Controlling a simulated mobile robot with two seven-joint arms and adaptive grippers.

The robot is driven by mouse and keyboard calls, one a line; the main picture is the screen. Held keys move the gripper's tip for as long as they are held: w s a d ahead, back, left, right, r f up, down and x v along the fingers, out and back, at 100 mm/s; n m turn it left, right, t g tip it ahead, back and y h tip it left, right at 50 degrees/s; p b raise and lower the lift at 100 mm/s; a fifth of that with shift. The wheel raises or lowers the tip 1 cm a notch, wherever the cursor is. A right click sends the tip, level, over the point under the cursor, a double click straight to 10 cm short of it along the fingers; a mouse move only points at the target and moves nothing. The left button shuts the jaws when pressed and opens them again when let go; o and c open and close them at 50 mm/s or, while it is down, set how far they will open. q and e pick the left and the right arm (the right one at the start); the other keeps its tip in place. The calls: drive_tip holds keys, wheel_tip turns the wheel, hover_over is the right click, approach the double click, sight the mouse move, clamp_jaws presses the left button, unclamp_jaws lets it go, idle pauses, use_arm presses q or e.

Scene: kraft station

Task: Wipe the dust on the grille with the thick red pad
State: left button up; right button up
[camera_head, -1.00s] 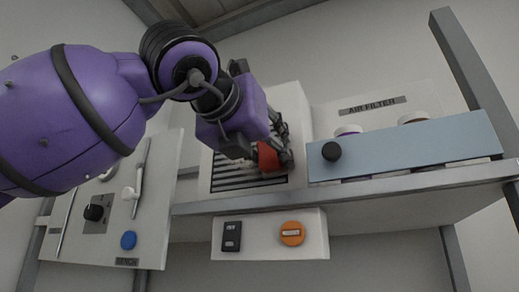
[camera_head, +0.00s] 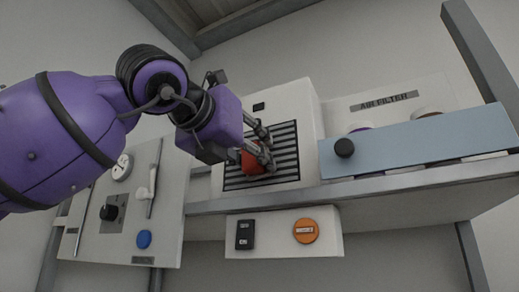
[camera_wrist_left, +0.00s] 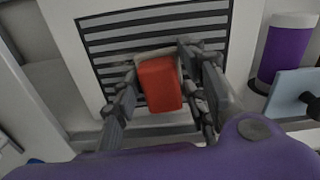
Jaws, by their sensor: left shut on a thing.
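The thick red pad (camera_head: 252,162) is held in my left gripper (camera_head: 264,150), in front of the grille. The wrist view shows the red pad (camera_wrist_left: 160,84) between the two fingers of my left gripper (camera_wrist_left: 160,92). The grille (camera_head: 288,150) is a dark-framed panel of light and dark slats on a white box; it also fills the upper part of the wrist view (camera_wrist_left: 120,31). The pad overlaps the lower part of the grille; I cannot tell whether it touches. No dust can be made out on the slats. My right gripper is not in view.
A blue-grey bar with a black knob (camera_head: 343,147) stands right of the grille, under an AIR FILTER label (camera_head: 384,101). A purple cylinder (camera_wrist_left: 288,50) stands behind it. Below the shelf is a box with an orange button (camera_head: 305,231). A panel with knobs (camera_head: 165,215) is at left.

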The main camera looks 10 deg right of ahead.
sight(234, 165)
use_arm(q)
drive_tip(key=shift+w+a, duration=0.6)
drive_tip(key=shift+a, duration=0.25)
drive_tip(key=shift+w+a, duration=0.65)
drive_tip(key=shift+a, duration=0.25)
drive_tip(key=shift+w+a, duration=0.6)
drive_tip(key=shift+a, duration=0.25)
drive_tip(key=shift+s+d, duration=0.1)
drive_tip(key=v, duration=0.6)
drive_tip(key=v, duration=0.3)
drive_tip(key=r+x, duration=0.1)
drive_tip(key=x, duration=0.6)
drive_tip(key=shift+r, duration=0.3)
